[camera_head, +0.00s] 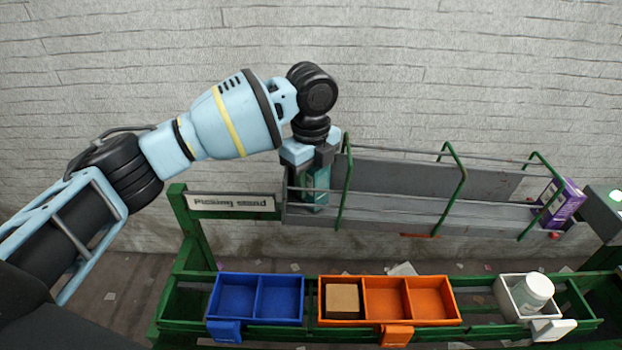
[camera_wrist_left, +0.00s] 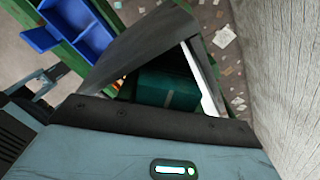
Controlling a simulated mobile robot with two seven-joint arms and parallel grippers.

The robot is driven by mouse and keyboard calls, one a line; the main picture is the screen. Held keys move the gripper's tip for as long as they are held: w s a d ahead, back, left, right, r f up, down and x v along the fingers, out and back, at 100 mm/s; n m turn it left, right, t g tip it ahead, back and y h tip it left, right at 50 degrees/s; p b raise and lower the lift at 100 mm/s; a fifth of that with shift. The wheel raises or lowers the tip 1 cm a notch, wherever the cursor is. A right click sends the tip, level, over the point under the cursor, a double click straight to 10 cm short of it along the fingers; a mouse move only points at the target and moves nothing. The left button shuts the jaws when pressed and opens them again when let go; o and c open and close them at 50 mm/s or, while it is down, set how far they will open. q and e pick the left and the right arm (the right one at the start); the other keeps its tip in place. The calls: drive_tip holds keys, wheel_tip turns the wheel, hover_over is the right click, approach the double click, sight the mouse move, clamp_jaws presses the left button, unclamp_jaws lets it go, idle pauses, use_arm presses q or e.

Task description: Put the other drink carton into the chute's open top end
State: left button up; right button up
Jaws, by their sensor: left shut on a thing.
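My left gripper (camera_head: 308,178) points down at the left end of the grey chute (camera_head: 400,185). It is shut on a teal carton (camera_head: 318,188), which is at the chute's left end between its side walls. The teal carton also shows in the left wrist view (camera_wrist_left: 168,92), partly hidden by the gripper. A purple carton (camera_head: 562,203) is at the chute's right end, tilted. I cannot tell whether the teal carton touches the chute floor. My right gripper is not in view.
Green hoops (camera_head: 452,190) arch over the chute. A sign (camera_head: 231,202) reads "Picking stand". Below are a blue two-part bin (camera_head: 229,307), an orange three-part bin (camera_head: 411,318) with a brown box (camera_head: 342,300) in its left compartment, and a white bin (camera_head: 505,289) holding a white bottle (camera_head: 533,291).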

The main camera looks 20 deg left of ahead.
use_arm(q)
drive_tip(key=shift+f, duration=0.25)
drive_tip(key=o, duration=0.7)
drive_tip(key=shift+r, duration=0.15)
wheel_tip(320, 180, up, 12)
drive_tip(key=shift+r, duration=0.1)
